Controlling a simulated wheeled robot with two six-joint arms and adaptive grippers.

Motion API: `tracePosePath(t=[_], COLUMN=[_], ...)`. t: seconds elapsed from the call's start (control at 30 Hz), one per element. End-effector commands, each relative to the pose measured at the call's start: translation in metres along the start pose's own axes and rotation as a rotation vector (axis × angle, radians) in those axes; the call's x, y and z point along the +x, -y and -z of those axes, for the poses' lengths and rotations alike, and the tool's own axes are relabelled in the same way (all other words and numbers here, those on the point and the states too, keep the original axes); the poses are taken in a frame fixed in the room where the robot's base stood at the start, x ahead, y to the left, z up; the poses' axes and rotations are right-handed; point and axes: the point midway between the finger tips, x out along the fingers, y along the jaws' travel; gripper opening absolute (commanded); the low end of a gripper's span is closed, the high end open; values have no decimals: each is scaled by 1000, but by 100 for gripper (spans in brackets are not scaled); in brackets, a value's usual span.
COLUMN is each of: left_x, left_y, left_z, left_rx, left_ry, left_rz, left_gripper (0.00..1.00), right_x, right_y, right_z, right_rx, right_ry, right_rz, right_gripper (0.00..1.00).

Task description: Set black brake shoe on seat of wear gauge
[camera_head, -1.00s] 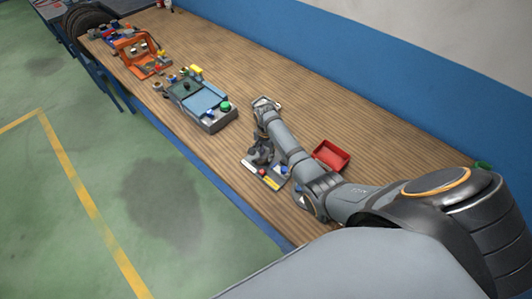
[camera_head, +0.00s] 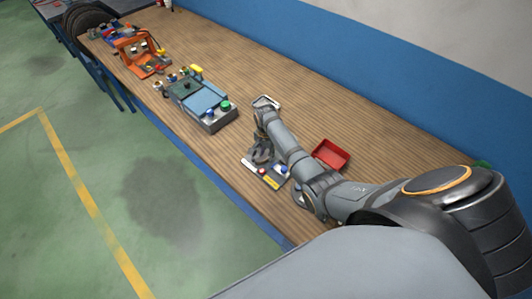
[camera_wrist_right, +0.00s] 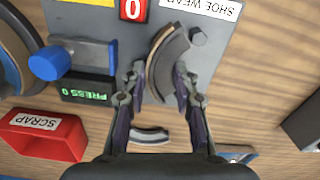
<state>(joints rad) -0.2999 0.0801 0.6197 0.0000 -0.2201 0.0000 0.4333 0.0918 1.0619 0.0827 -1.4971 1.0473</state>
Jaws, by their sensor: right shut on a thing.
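The black brake shoe (camera_wrist_right: 171,62) is a dark curved block with a tan lining along its left edge. It shows between the fingertips of my right gripper (camera_wrist_right: 160,78) in the right wrist view. My right gripper (camera_head: 262,158) is shut on it, over the grey wear gauge (camera_head: 271,181). The gauge (camera_wrist_right: 98,22) has a SHOE WEAR label, a red 0 display, a blue knob and a green PRESS 0 display. A dark round post (camera_wrist_right: 197,36) is just right of the shoe's upper end. I cannot tell whether the shoe touches the seat. My left gripper is out of view.
Another curved grey piece (camera_wrist_right: 150,136) lies below the gauge in the right wrist view. A grey-blue fixture (camera_head: 204,103) and an orange fixture (camera_head: 140,54) stand farther along the bench. The back of the bench is clear.

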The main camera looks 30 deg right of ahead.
Motion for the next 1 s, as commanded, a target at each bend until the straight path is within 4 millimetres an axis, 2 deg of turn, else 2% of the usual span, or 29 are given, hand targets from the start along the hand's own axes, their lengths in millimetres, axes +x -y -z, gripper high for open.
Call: tracePosePath(t=[0.37,0.4,0.57,0.6,0.8,0.93,1.0], left_x=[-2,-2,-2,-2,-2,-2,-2], left_y=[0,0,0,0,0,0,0], left_z=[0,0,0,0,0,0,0], left_rx=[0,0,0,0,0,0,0], left_ry=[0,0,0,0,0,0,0], left_rz=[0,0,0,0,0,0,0], left_gripper=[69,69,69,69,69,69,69], right_x=[1,1,1,1,1,1,1], right_y=[0,0,0,0,0,0,0], right_z=[0,0,0,0,0,0,0], right_rx=[0,0,0,0,0,0,0], right_ry=[0,0,0,0,0,1,1], right_rz=[0,0,0,0,0,-1,-1], right_gripper=[0,30,52,55,55,72,74])
